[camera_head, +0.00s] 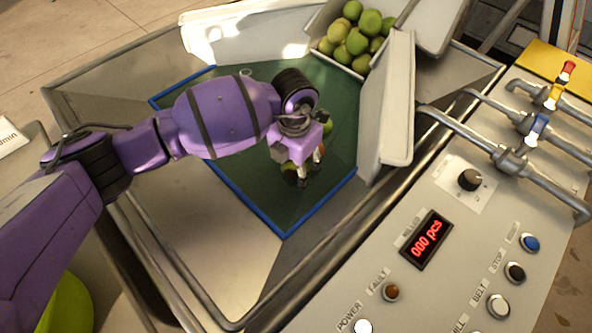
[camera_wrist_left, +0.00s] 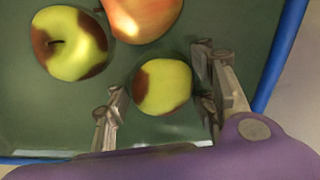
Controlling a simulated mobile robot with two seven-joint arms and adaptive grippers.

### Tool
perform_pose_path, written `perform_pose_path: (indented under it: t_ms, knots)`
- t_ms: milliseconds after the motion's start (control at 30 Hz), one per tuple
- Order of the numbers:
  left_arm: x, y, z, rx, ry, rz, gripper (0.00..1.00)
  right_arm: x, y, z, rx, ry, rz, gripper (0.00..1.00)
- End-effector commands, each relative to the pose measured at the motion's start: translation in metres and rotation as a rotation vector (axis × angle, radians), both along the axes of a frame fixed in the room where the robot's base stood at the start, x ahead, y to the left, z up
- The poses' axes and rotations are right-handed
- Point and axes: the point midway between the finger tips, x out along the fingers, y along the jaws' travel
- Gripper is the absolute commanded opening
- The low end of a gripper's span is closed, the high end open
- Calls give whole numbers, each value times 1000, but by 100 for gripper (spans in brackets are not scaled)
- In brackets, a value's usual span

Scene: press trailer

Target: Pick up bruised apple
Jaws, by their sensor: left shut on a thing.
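A bruised apple (camera_wrist_left: 163,86), yellow-green with a brown patch on its left side, sits between the two fingers of my left gripper (camera_wrist_left: 160,95) in the left wrist view. The gripper is shut on it. A larger yellow-green apple (camera_wrist_left: 70,43) with brown patches lies to its upper left, and a red-orange apple (camera_wrist_left: 142,14) lies above, cut by the frame edge. In the head view my left gripper (camera_head: 309,168) reaches down over the green mat, and its body and arm hide most of the apples. My right gripper is not in view.
The green belt (camera_head: 235,180) has a blue edge and lies inside a metal trough. A bin (camera_head: 318,42) of several green apples stands at the back. A white panel (camera_head: 398,100) stands right of the belt. The control panel (camera_head: 455,215) with buttons, display and pipes is at right.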

Motion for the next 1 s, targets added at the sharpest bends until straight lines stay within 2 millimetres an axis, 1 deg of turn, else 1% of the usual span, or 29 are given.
perform_pose_path:
  t_ms: [167,267,367,500,600,700,833,1000]
  knots:
    - [0,0,2,-1,-1,0,20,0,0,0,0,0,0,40]
    - [1,0,12,0,-2,-1,20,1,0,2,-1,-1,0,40]
    - [1,-1,31,-1,-5,-2,20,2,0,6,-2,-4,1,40]
    - [2,0,61,-1,-6,-1,20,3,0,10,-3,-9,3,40]
    - [1,0,78,-2,-4,-2,20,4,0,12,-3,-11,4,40]
    - [1,0,91,0,-2,-1,20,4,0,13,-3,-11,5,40]
    - [0,0,99,-1,-1,0,20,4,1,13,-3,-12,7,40]
    - [0,0,100,0,0,-6,20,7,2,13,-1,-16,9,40]
